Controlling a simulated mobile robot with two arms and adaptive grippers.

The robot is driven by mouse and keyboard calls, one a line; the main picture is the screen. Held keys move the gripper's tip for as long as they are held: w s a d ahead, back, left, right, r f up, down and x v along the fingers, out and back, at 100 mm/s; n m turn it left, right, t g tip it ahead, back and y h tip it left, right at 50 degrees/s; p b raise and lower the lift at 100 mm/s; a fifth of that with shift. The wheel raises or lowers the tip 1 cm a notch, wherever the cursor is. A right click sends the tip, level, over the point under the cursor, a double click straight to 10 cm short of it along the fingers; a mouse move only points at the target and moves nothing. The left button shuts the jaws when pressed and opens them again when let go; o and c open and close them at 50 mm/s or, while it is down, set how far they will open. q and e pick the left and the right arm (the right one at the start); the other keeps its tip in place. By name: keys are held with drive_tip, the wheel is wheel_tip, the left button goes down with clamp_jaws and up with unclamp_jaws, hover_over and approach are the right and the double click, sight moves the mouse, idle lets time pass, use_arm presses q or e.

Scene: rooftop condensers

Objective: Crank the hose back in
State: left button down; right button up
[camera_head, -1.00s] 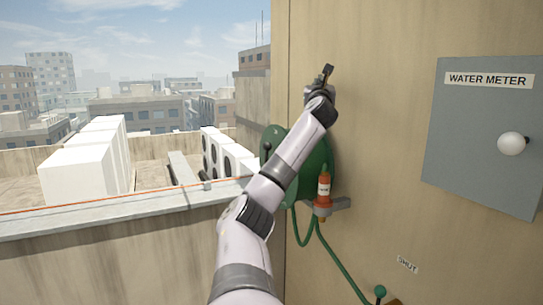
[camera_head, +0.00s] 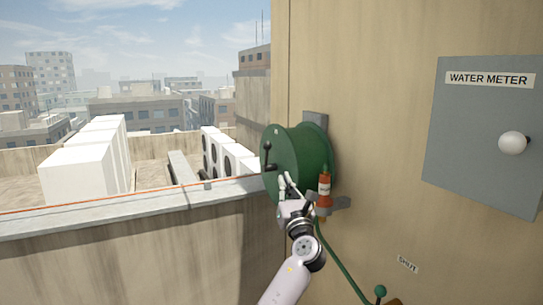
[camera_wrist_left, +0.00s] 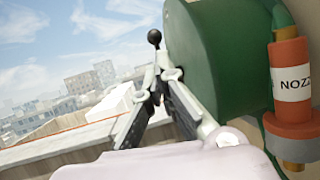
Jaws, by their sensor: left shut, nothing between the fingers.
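The green hose reel (camera_head: 308,150) is mounted on the tan wall. Its black crank handle (camera_head: 267,147) stands on the near left side of the drum; in the left wrist view the ball-ended knob (camera_wrist_left: 154,37) shows just beyond the fingers. My left gripper (camera_head: 285,180) is shut and empty, just below and to the right of the crank, in front of the drum. The green hose (camera_head: 340,263) runs down the wall. The orange nozzle (camera_head: 324,190) sits upright in its bracket, right of the gripper. My right gripper is not in view.
A grey water meter box (camera_head: 485,135) with a white knob is at the right. A green-knobbed valve lever (camera_head: 380,291) is low on the wall near a "SHUT" label (camera_head: 408,264). A parapet (camera_head: 120,212) runs along the left.

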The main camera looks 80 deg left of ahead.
sight(269, 148)
use_arm(q)
drive_tip(key=x, duration=1.3)
drive_tip(key=shift+s+a, duration=0.4)
drive_tip(key=shift+a, duration=0.05)
drive_tip(key=shift+s+a+r, duration=0.25)
drive_tip(key=shift+a+r, duration=0.3)
drive_tip(key=shift+a, duration=0.2)
drive_tip(key=shift+d, duration=0.1)
drive_tip(key=d+r+v, duration=0.1)
drive_tip(key=r+v, duration=0.1)
drive_tip(key=v, duration=1.1)
drive_tip(key=shift+w+d+r, duration=0.15)
drive_tip(key=shift+w+d, duration=0.1)
drive_tip(key=shift+d, duration=0.1)
